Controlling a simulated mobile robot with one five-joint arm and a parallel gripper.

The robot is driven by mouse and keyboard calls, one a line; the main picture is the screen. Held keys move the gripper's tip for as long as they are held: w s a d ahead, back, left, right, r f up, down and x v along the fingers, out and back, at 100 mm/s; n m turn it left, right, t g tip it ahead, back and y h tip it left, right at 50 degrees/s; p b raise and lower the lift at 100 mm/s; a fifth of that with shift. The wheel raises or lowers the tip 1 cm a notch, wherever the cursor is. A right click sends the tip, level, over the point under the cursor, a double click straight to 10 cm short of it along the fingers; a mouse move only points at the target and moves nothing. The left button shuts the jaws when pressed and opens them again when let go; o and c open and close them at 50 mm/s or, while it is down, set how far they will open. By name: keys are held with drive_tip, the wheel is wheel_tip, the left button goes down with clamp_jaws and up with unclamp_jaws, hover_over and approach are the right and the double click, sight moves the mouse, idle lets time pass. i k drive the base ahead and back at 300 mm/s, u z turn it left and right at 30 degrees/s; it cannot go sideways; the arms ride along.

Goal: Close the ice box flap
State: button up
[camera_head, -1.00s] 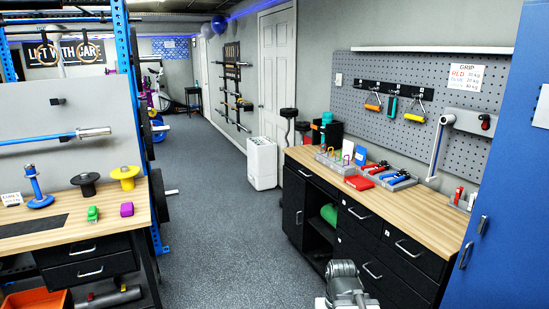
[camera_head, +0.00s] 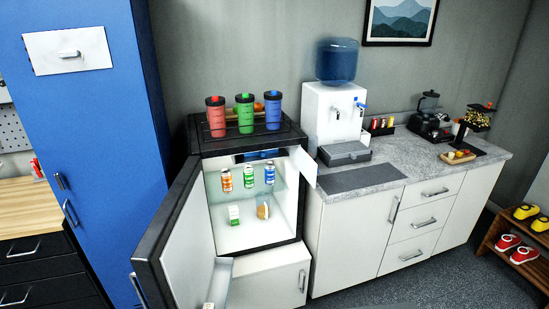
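The ice box (camera_head: 262,155) is the narrow compartment at the top inside a small open fridge. Its dark, bluish inside shows. A white panel that looks like the ice box flap (camera_head: 303,166) stands swung out at the right side of the opening, near the water dispenser counter. The fridge door (camera_head: 180,240) is wide open to the left, with a pale door shelf at its lower edge. My gripper is not in view.
Cans stand on the fridge's glass shelf (camera_head: 235,196), with small items below. Red, green and blue cups (camera_head: 246,114) stand on top. A blue cabinet (camera_head: 90,130) is at left. A counter (camera_head: 385,178) with a water dispenser (camera_head: 335,112) is at right. Dark floor (camera_head: 420,275) shows in front.

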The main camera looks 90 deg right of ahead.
sight(307, 166)
drive_tip(key=u, duration=0.8)
drive_tip(key=k, duration=2.85)
drive_tip(key=z, duration=2.35)
drive_tip(key=k, duration=1.35)
drive_tip(key=u, duration=0.35)
drive_tip(key=i, duration=1.3)
drive_tip(key=u, duration=0.5)
